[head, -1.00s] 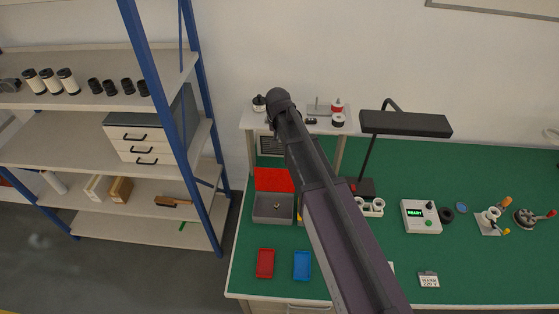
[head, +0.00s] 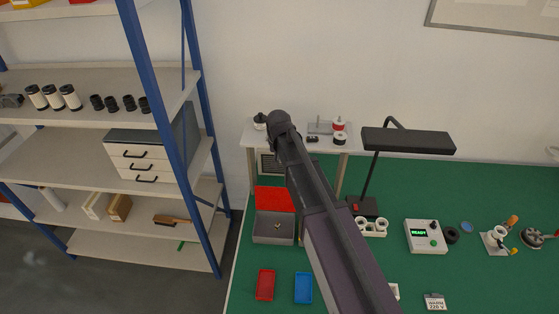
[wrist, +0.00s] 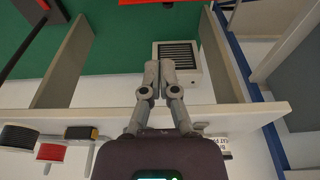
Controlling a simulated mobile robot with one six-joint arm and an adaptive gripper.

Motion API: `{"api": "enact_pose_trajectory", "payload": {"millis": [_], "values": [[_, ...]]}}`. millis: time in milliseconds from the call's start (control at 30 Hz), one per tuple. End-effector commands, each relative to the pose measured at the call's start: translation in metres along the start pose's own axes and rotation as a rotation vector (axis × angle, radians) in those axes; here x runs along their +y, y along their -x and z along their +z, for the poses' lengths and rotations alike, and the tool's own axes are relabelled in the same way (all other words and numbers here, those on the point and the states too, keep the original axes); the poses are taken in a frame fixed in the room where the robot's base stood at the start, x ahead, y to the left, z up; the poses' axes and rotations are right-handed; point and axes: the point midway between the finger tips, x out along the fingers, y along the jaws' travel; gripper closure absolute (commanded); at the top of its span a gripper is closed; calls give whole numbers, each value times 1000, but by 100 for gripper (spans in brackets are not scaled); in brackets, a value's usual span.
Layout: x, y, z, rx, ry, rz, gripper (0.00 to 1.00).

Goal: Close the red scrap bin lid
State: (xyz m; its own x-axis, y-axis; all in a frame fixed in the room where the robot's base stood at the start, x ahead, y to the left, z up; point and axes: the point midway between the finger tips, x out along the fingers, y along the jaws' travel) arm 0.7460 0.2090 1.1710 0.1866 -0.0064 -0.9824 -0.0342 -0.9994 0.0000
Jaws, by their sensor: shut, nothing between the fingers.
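The scrap bin is a grey open box (head: 272,229) at the left of the green bench, with a small item inside. Its red lid (head: 275,198) stands raised at the box's back edge, so the bin is open. A red strip at the top edge of the wrist view may be the lid, but I cannot tell. My gripper (wrist: 159,68) is shut and empty in the wrist view, over the small raised shelf behind the bin. In the head view my arm hides the fingers.
The raised shelf (head: 252,137) holds spools and small parts; a vented box (wrist: 178,58) shows beneath it. A red tray (head: 265,285) and a blue tray (head: 303,288) lie in front of the bin. A black lamp (head: 408,141) stands right. A blue-posted rack (head: 150,90) stands left.

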Motion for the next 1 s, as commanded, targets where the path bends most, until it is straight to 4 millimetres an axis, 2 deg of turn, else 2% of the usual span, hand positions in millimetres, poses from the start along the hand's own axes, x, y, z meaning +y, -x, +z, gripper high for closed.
{"api": "enact_pose_trajectory", "payload": {"millis": [100,1000], "values": [[0,-14,0,0,0,0,100],[1,-85,0,0,-1,0,100]]}}
